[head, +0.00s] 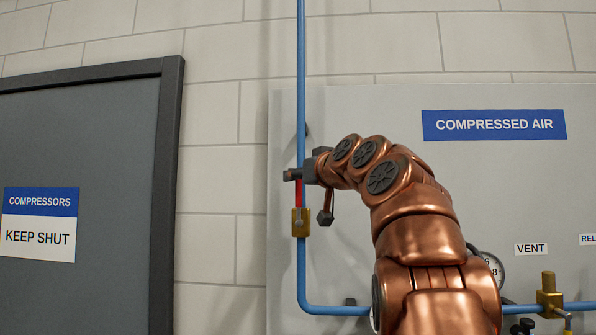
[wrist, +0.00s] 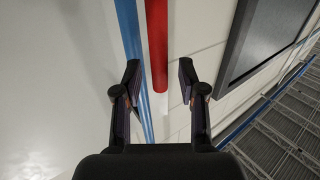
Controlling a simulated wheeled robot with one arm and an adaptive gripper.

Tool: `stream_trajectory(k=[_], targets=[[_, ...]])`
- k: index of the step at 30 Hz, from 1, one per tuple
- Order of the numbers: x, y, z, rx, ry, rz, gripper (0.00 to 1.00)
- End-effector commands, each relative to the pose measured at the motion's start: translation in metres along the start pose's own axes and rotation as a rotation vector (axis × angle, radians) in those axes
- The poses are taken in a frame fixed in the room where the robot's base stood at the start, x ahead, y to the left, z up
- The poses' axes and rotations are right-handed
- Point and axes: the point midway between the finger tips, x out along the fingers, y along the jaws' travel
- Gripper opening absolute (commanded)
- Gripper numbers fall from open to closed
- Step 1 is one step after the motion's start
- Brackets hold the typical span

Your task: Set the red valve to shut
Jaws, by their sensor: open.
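The red valve has a brass body (head: 300,222) on a vertical blue pipe (head: 302,270). Its red handle (head: 299,192) points up from the body, in line with the pipe. My gripper (head: 290,175) is at the handle's upper part in the head view and hides its top. In the wrist view my gripper (wrist: 160,78) is open, with the red handle (wrist: 157,45) reaching between its two fingers, apart from both. The blue pipe (wrist: 128,25) runs beside the handle and passes behind the left finger.
A COMPRESSED AIR panel (head: 360,110) backs the pipe. A second brass valve (head: 549,298) and a gauge (head: 494,268) are at lower right, the gauge partly behind my arm. A dark-framed door (head: 110,110) marked KEEP SHUT is at left.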

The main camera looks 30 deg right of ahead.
Motion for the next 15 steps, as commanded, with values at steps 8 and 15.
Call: stream_trajectory(k=[8, 15], targets=[[0.0089, -0.0002, 0.0001, 0.000, 0.001, 0.000, 0.41], [0.0088, -0.0002, 0.0003, 0.001, 0.001, 0.000, 0.30]])
